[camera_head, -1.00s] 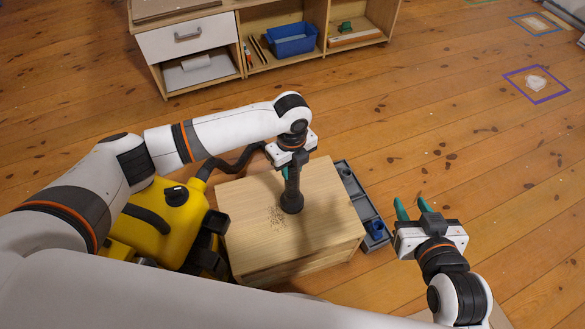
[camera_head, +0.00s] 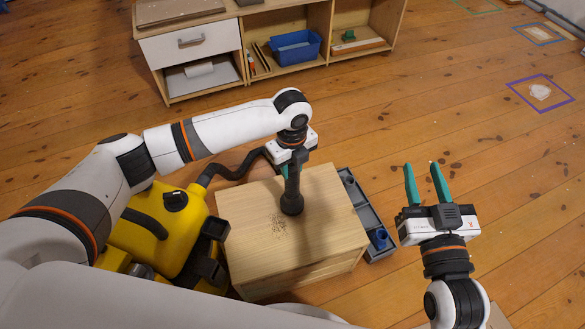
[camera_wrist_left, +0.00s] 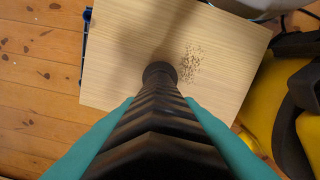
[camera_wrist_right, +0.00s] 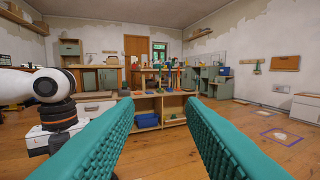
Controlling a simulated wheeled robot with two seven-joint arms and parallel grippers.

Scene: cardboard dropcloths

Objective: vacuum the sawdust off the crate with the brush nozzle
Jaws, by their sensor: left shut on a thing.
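The wooden crate (camera_head: 325,225) stands on the floor in front of me, its flat top up. A small patch of sawdust (camera_head: 278,224) lies on the left part of its top; in the left wrist view the sawdust (camera_wrist_left: 190,62) is right of the nozzle. My left gripper (camera_head: 290,170) is shut on the dark brush nozzle (camera_head: 292,200), which is upright with its round head at the crate top, beside the sawdust. Whether the head touches the wood I cannot tell. My right gripper (camera_head: 428,185) is open and empty, right of the crate.
The yellow vacuum (camera_head: 165,225) stands left of the crate, its black hose (camera_head: 235,168) running behind to the nozzle. A grey tray (camera_head: 365,205) with a blue item (camera_head: 379,238) lies along the crate's right side. A low shelf unit (camera_head: 270,75) stands behind.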

